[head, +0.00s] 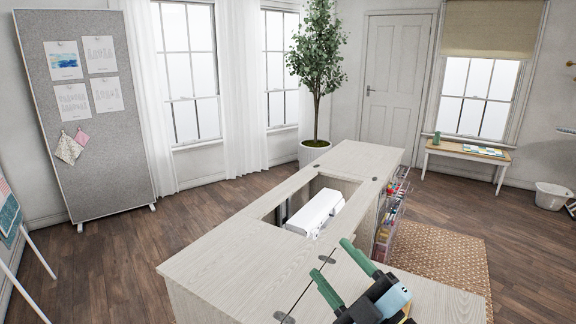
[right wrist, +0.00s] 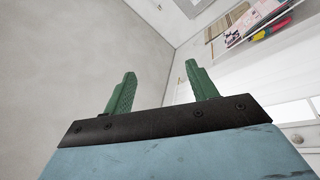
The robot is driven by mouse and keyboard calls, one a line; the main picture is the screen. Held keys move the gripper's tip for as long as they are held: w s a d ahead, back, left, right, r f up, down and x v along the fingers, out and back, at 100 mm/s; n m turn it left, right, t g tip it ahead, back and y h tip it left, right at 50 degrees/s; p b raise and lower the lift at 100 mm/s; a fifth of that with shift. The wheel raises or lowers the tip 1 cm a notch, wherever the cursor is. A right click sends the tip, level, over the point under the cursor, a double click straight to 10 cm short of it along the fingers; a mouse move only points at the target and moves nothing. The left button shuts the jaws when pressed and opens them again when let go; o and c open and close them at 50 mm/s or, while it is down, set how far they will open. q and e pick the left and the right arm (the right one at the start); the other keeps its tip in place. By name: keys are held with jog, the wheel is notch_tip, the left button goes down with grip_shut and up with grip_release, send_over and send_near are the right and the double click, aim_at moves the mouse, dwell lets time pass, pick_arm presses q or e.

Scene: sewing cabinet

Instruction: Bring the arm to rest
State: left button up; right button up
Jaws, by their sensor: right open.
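My right gripper (head: 333,259) is at the lower right of the head view, over the near part of the pale wood sewing cabinet (head: 235,262). Its green fingers are apart with nothing between them. In the right wrist view the gripper (right wrist: 160,70) is also open and empty. Small colourful items, possibly thread spools (head: 391,213), sit in a rack (head: 401,190) on the cabinet's right side. They are too small for me to read any number, so I cannot pick out the spool marked 167. I cannot make out a rack peg. My left gripper is not in view.
A white sewing machine (head: 316,212) sits in the cabinet top's opening. A woven rug (head: 445,255) lies right of the cabinet. A potted tree (head: 317,70) stands behind it. A small bench (head: 457,151) is by the far window. The wood floor at left (head: 110,265) is clear.

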jog(key=s+d+f+m+g+h, duration=0.2)
jog(key=s+d+f+m+h, duration=0.1)
jog(key=d+f+m+h, duration=0.45)
jog(key=s+d+f+m+g+h, duration=0.3)
jog(key=s+d+f+m+h, duration=0.1)
jog(key=d+f+m+h, duration=0.35)
jog(key=s+a+f+m+g+y, duration=0.1)
jog(key=s+f+g, duration=0.4)
jog(key=s, duration=0.4)
jog(key=s+f+m+g+y, duration=0.1)
jog(key=s+f+g, duration=0.4)
jog(key=s, duration=0.4)
jog(key=s+f+x, duration=0.1)
jog(key=s+x, duration=0.2)
jog(key=x, duration=0.9)
jog(key=s+x, duration=0.2)
jog(key=x, duration=0.9)
jog(key=s+d+f+g, duration=0.1)
jog(key=s+d+f, duration=0.2)
jog(key=s+f, duration=1.3)
jog(key=shift+s+f+n+g, duration=0.3)
jog(key=shift+s+f+n, duration=0.1)
jog(key=shift+s, duration=0.45)
